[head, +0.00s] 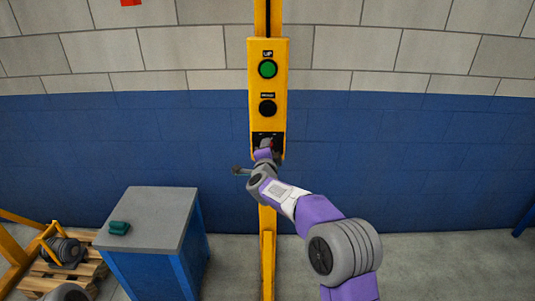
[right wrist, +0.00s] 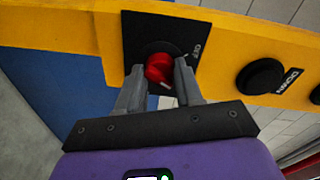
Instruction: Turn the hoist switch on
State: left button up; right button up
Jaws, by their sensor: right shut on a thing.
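The hoist switch is a red rotary knob (right wrist: 158,68) on a black square plate (right wrist: 138,25) in the right wrist view. It sits on the lower part of a yellow control panel (head: 283,90). My right gripper (right wrist: 159,72) is shut on the red knob, one finger on each side of it. A white mark shows on the knob's lower edge; a small white label beside it is hard to read. In the head view my right gripper (head: 267,147) mostly hides the switch. My left gripper is not in view.
Above the switch are a black button (head: 267,108) and a green UP button (head: 267,69). A blue cabinet with grey top (head: 150,208) stands left, with a teal object (head: 119,228) on it. A wooden pallet (head: 82,270) lies farther left. The floor at right is clear.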

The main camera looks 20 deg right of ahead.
jog(key=shift+m, duration=0.3)
jog(key=o, duration=1)
jog(key=shift+s, duration=0.1)
jog(key=shift+v, duration=3.7)
